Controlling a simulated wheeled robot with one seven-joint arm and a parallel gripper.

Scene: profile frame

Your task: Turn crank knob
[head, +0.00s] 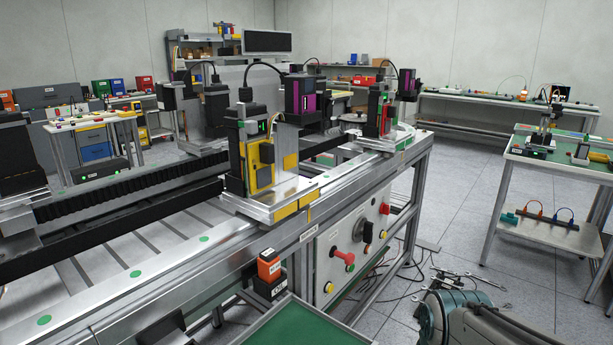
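A light grey control panel (322,266) is set in the side of the long metal machine frame, right of the picture's middle. A round grey disc (358,226) with a black crank-like knob (367,232) sits on it. It looks like the crank, but its handle is too small to make out clearly. A red knob or lever (342,256) sticks out lower left of it.
Yellow buttons (328,287) and a red button (384,208) are on the panel. A green-topped surface (300,325) stands in front of it. Open floor (455,225) lies right of the frame.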

